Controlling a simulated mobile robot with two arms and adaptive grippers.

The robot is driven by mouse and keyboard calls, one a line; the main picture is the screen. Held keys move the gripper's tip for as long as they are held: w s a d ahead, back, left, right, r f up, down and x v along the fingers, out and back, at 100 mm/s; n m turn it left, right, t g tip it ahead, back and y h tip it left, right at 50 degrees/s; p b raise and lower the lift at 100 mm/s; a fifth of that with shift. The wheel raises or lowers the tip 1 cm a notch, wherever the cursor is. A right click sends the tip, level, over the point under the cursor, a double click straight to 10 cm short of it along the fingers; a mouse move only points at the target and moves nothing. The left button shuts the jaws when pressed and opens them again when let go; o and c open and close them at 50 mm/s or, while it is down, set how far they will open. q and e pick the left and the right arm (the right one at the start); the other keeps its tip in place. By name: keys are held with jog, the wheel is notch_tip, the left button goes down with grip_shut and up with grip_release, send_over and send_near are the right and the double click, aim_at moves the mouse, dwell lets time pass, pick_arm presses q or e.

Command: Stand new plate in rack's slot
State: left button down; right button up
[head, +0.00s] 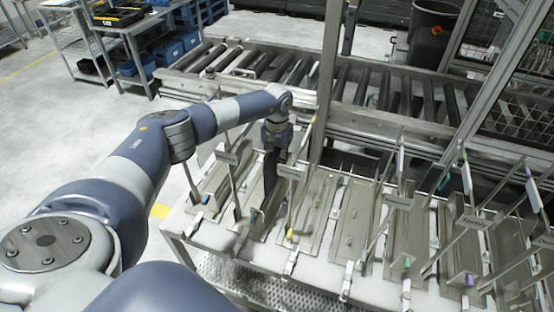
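The rack (316,263) stands on a white table in the head view, with several slots side by side. Grey flat plates or panels (351,220) and slanted rods with small labels stand along it. My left arm reaches in from the left and its gripper (270,180) points down over the rack's left part, between two labelled rods. Dark parts hang below its wrist; I cannot tell fingers from a held thing, or whether the gripper is open or shut. I cannot pick out the new plate for certain. My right gripper is not in view.
A roller conveyor (385,98) runs behind the rack. An upright metal post (330,80) stands close behind my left gripper. A wire-mesh cage (517,97) and a dark bin (433,30) are at the back right. A cart with blue crates (178,50) stands back left; floor is open at left.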

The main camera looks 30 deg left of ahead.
pick_arm(q)
jog(key=shift+f+b, duration=0.3)
jog(key=shift+f, duration=0.4)
jog(key=shift+f+b, duration=0.7)
jog(key=shift+f, duration=0.75)
jog(key=shift+f+b, duration=0.3)
jog(key=shift+f, duration=0.25)
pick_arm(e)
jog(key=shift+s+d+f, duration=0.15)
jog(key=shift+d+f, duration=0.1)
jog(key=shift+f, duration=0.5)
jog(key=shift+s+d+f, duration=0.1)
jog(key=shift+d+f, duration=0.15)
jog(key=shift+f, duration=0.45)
pick_arm(q)
jog(key=shift+f+b, duration=0.35)
jog(key=shift+b, duration=0.1)
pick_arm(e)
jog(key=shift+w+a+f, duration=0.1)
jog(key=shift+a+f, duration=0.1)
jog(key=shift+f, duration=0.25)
pick_arm(q)
jog(key=c, duration=1.6)
grip_release()
jog(key=shift+c, duration=0.2)
